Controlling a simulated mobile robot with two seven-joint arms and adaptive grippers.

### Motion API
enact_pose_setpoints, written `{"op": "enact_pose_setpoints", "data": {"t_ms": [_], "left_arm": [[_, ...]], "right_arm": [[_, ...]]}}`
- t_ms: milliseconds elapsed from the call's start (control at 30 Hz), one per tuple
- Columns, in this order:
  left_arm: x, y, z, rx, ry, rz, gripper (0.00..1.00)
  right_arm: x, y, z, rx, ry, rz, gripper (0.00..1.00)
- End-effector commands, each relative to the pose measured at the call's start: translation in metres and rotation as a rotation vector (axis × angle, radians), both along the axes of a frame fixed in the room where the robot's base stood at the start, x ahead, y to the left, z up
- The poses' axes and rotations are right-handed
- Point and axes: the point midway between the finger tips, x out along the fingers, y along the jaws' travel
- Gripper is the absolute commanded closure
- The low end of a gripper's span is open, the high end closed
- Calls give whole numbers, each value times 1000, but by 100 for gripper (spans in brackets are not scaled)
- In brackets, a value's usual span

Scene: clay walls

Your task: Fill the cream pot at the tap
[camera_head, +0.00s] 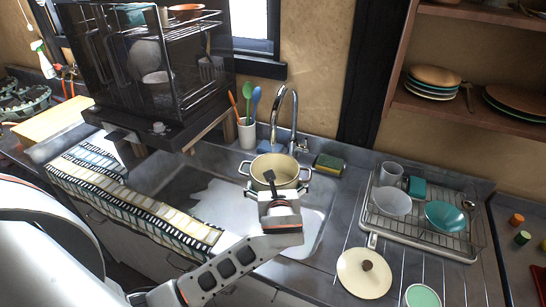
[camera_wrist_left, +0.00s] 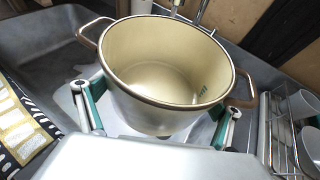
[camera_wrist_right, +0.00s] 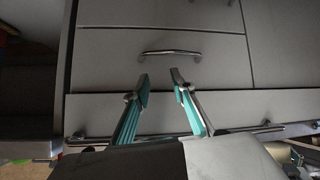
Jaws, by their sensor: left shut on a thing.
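The cream pot (camera_head: 262,164) has two brown-rimmed side handles and is upright over the sink (camera_head: 172,178). The tap (camera_head: 293,115) arches above it, its spout end over the pot's back part. My left gripper (camera_head: 270,184) is shut on the pot from the front. In the left wrist view the pot (camera_wrist_left: 150,112) sits between the two fingers, and its inside looks bare, with no clear water seen. No water stream shows under the spout. My right gripper (camera_wrist_right: 160,82) is open and empty in front of grey drawers (camera_wrist_right: 190,55).
A cream lid (camera_head: 350,275) lies on the counter at the right front. A dish rack (camera_head: 458,250) with bowls and a mug stands right of the sink. A sponge (camera_head: 329,163) and a utensil cup (camera_head: 247,134) flank the tap. A striped towel (camera_head: 140,199) hangs at the left.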

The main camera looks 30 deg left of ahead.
Motion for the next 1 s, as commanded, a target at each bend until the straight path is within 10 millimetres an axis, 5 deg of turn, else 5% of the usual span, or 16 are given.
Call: {"op": "enact_pose_setpoints", "data": {"t_ms": [100,600,1000], "left_arm": [[4,4,-15,4,-4,3,62],[81,48,-13,1,-5,1,62],[93,56,-13,1,-4,1,62]], "right_arm": [[0,2,0,4,0,0,76],[2,5,2,13,-3,-9,76],[2,2,2,8,-3,-9,76]]}}
